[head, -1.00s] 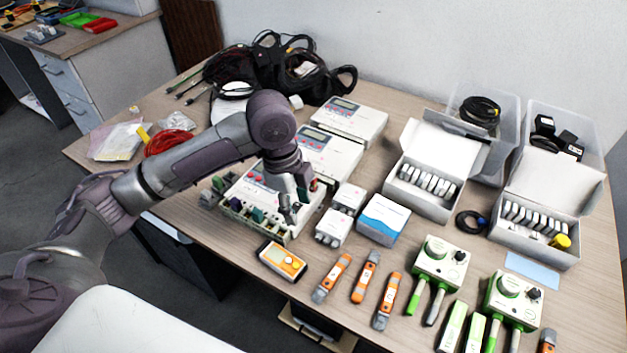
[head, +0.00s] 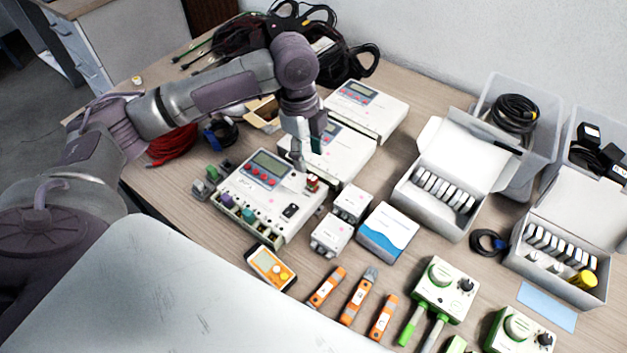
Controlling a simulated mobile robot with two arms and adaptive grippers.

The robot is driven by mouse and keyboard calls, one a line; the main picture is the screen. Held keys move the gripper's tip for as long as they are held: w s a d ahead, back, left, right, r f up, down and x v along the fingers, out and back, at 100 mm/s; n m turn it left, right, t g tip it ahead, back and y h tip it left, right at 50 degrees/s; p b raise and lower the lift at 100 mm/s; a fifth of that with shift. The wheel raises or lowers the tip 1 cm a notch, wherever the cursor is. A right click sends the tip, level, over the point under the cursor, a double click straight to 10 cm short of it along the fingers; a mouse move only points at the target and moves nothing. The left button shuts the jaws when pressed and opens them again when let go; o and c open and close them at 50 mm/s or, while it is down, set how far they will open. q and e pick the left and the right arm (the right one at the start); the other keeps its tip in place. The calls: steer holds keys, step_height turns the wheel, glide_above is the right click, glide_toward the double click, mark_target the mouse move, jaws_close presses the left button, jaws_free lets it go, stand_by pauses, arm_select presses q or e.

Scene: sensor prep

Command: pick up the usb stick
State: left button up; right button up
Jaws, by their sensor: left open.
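I cannot clearly make out a usb stick. A small black piece (head: 291,210) sits on the top of the front white device (head: 268,196), but it is too small to name. Small grey and green plugs (head: 206,182) lie at that device's left side. My left gripper (head: 299,158) points down over the far right corner of this device, beside the white device behind it (head: 340,152). It is open, and nothing shows between its fingers. My arm hides part of the table's back left. My right gripper is not in view.
Small white boxes (head: 352,203) and a blue-white box (head: 388,232) stand right of the device. An orange meter (head: 271,267) and orange testers (head: 358,295) lie in front. Open cartons (head: 437,205) stand at the right, a red cable (head: 172,146) at the left.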

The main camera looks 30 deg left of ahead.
mark_target(312, 177)
arm_select(q)
step_height(312, 177, down, 3)
steer(key=shift+d+r, duration=0.1)
steer(key=shift+d, duration=0.05)
steer(key=shift+w+f, duration=0.1)
steer(key=shift+f, duration=0.9)
steer(key=f, duration=0.3)
steer(key=shift+w+d+f, duration=0.1)
steer(key=shift+d+f, duration=0.1)
steer(key=shift+f, duration=0.25)
steer(key=shift+c, duration=0.7)
jaws_close()
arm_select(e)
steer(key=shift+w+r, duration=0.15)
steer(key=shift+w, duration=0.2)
